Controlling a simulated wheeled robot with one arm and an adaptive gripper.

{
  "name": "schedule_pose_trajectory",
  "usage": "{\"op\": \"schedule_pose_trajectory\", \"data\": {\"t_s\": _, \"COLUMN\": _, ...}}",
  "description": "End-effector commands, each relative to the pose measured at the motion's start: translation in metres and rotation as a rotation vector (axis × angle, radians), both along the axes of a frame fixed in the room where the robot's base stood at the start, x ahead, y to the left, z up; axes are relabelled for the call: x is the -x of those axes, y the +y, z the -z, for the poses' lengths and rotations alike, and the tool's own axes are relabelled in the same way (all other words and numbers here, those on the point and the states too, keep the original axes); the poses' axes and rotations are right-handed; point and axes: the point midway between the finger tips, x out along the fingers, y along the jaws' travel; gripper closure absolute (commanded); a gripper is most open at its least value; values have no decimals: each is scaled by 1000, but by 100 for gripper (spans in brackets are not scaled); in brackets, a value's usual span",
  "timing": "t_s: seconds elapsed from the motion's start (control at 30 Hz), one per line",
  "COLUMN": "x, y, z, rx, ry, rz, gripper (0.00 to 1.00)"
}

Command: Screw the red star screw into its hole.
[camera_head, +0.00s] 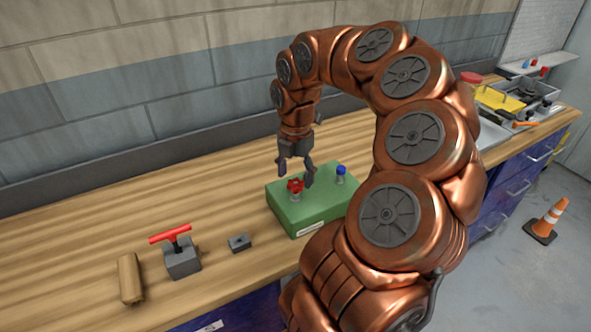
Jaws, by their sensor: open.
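The red star screw (295,186) stands upright on the top of the green block (307,213), its grey shank showing below the red head. Whether the shank sits in a hole or how deep it goes cannot be told from here. A second screw with a blue head (341,170) stands further right on the same block. My gripper (295,179) points down over the red star screw. Its fingers are open, one on each side near the red head. Whether they touch it is not clear. My arm hides the block's right end.
On the wooden table (75,235) to the left are a small grey block (240,243), a grey block with a red T-handle (182,258) and a wooden cylinder (130,278). Trays with tools (515,100) lie at the far right. An orange cone (547,220) stands on the floor.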

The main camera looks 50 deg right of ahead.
Motion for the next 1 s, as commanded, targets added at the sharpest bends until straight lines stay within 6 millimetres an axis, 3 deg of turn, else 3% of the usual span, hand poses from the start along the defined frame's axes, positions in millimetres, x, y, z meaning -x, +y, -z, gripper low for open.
{"op": "schedule_pose_trajectory", "data": {"t_s": 0.1, "x": 0, "y": 0, "z": 13, "rx": 0, "ry": 0, "rz": 0, "gripper": 33}}
{"op": "schedule_pose_trajectory", "data": {"t_s": 0.27, "x": 0, "y": 0, "z": 18, "rx": 1, "ry": 0, "rz": -16, "gripper": 33}}
{"op": "schedule_pose_trajectory", "data": {"t_s": 0.8, "x": 0, "y": 0, "z": 15, "rx": 1, "ry": -1, "rz": -592, "gripper": 33}}
{"op": "schedule_pose_trajectory", "data": {"t_s": 1.0, "x": 0, "y": 0, "z": 19, "rx": 2, "ry": 0, "rz": -654, "gripper": 33}}
